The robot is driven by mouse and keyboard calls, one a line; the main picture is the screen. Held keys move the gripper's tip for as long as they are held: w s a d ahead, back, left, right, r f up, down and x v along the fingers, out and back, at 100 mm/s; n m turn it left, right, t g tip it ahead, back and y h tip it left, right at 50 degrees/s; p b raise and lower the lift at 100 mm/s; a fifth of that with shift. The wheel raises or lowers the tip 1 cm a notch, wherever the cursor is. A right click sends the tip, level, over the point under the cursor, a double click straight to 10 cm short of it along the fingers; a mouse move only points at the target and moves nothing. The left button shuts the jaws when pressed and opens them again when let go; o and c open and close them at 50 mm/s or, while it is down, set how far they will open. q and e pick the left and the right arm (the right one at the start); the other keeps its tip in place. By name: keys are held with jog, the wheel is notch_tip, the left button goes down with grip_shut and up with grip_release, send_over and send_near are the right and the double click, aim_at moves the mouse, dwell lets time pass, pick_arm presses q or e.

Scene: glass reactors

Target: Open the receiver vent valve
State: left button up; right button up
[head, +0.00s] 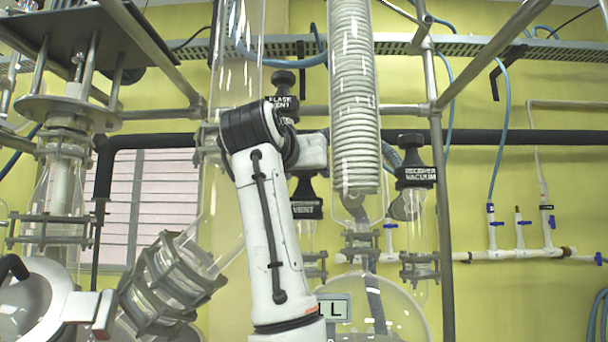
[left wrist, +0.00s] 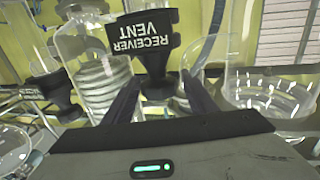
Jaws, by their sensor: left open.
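The receiver vent valve has a black handle with a white-lettered label (left wrist: 143,38), upside down in the left wrist view. Its dark stem narrows toward the space between my fingers. In the head view its label, reading "VENT" (head: 305,209), is partly hidden behind my left arm. My left gripper (left wrist: 162,78) is open, its two dark fingers pointing at the valve, one to each side of the lower stem. I cannot tell whether they touch it. In the head view the fingers are hidden behind my arm. My right gripper is not in view.
The flask vent valve (head: 283,102) is above and the receiver vacuum valve (head: 416,175) to the right. A coiled glass condenser (head: 355,95) stands between them, near my wrist. Metal frame posts (head: 440,220) and a round glass flask (head: 400,310) are close by.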

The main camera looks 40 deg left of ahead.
pick_arm(q)
jog(key=shift+c, duration=0.7)
jog(key=c, duration=0.7)
jog(key=n+g+y+p, duration=0.1)
jog(key=y, duration=0.1)
jog(key=n+g+y+p, duration=0.2)
jog(key=n+y+p, duration=0.1)
jog(key=shift+w+d+r+y, duration=0.1)
jog(key=shift+r+y, duration=0.2)
jog(key=n+g+y+p, duration=0.2)
jog(key=g, duration=0.1)
jog(key=shift+p, duration=0.3)
jog(key=shift+f+n+g+y, duration=0.15)
jog(key=shift+n+g+y, duration=0.35)
jog(key=shift+g+y, duration=0.1)
jog(key=shift+n+g+y, duration=0.4)
jog(key=shift+n+g, duration=0.2)
jog(key=shift+g, duration=0.1)
jog(key=o, duration=0.8)
jog(key=shift+o, duration=0.2)
jog(key=shift+f, duration=0.1)
